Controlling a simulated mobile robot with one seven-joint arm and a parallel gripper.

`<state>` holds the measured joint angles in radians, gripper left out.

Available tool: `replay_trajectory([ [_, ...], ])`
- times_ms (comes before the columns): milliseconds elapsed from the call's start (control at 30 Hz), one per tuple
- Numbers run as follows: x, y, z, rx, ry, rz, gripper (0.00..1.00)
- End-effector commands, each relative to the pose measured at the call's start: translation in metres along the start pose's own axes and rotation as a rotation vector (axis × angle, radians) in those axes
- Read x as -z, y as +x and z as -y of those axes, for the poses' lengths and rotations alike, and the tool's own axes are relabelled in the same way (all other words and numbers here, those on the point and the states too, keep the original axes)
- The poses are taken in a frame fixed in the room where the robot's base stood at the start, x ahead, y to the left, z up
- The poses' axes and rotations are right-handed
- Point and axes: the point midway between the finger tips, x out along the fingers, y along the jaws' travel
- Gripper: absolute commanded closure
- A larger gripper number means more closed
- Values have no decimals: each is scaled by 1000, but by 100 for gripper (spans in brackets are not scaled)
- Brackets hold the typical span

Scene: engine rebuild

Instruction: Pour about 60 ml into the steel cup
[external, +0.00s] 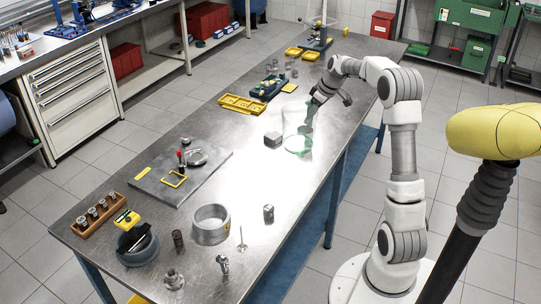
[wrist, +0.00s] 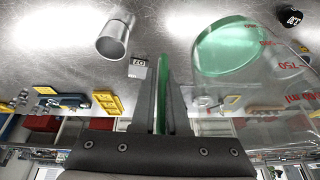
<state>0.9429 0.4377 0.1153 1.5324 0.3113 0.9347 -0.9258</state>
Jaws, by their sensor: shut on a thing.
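My gripper (wrist: 168,95) is shut on a green upright strip (wrist: 163,70) of the clear jug, seemingly its handle. The jug (external: 296,118) is transparent with red volume marks, which show in the wrist view (wrist: 288,66). Green liquid (wrist: 228,48) lies low in it. In the external view the jug looks about upright beside my gripper (external: 308,127); I cannot tell whether its base touches the bench. A shiny steel cup (wrist: 116,36) stands apart from the jug, left of my fingers in the wrist view. I cannot identify it surely in the external view.
A grey block (external: 273,140) sits just left of the jug on the steel bench (external: 240,165). A large metal ring (external: 210,224) and small parts stand toward the front. The bench between is mostly bare.

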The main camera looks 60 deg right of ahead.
Motion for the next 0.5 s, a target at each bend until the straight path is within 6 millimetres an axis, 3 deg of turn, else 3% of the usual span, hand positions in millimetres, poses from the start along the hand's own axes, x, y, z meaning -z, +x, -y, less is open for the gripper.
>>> replay_trajectory([
  [167,9,-22,1,-1,0,-1,100],
  [500,11,-26,-42,-39,84,17,100],
])
